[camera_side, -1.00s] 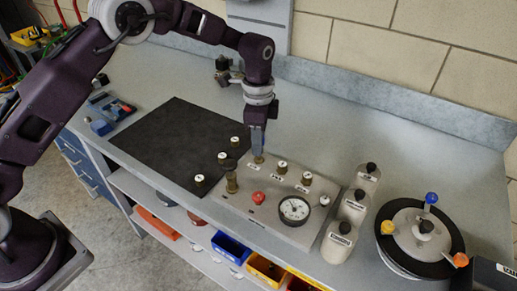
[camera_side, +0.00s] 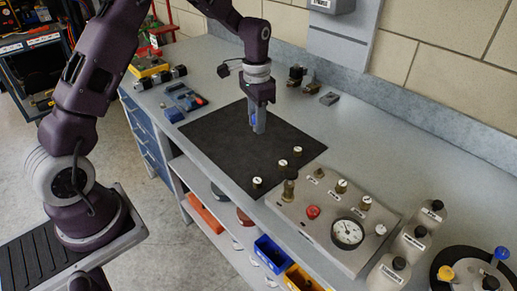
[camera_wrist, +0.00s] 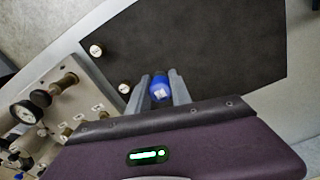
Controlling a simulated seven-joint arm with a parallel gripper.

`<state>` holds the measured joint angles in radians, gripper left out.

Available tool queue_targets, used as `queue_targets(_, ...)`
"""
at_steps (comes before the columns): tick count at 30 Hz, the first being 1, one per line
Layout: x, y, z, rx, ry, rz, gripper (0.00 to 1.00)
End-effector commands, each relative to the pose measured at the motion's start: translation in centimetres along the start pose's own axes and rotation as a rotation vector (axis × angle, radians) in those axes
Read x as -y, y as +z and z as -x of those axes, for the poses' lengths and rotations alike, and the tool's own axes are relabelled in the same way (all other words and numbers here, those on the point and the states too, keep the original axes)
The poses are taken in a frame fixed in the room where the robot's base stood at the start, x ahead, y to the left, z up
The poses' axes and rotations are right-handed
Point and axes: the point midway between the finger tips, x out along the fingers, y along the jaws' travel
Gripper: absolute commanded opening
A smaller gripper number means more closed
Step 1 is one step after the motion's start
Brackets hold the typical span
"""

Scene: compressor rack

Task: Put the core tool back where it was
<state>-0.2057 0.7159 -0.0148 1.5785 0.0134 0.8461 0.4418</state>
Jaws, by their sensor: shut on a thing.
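My gripper (camera_side: 258,127) is above the black mat (camera_side: 232,143), pointing down. It is shut on the core tool, whose blue body (camera_side: 253,119) shows between the fingers. In the wrist view the blue, round-ended core tool (camera_wrist: 160,88), with a pale label, sits between the two grey fingers. The rest of it is hidden by the fingers. The core tool appears to be held clear of the mat. The manifold block (camera_side: 325,222), with a gauge and several brass valves, stands to the right, apart from my gripper.
White-topped caps (camera_side: 257,182) stand along the mat's near right edge. Labelled bottles (camera_side: 410,240) and a round device (camera_side: 478,272) stand at the far right. A blue tool set (camera_side: 184,98) lies to the left. Small dark fittings (camera_side: 298,77) stand at the back. Most of the mat is bare.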

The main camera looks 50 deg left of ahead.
Motion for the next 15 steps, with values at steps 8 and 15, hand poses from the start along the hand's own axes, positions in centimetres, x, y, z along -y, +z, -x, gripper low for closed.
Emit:
queue_targets(8,-0.1,0.0,-5.0,0.002,0.001,-0.003,0.00)
queue_targets(15,-0.1,0.0,-8.0,0.001,0.000,-0.004,0.00)
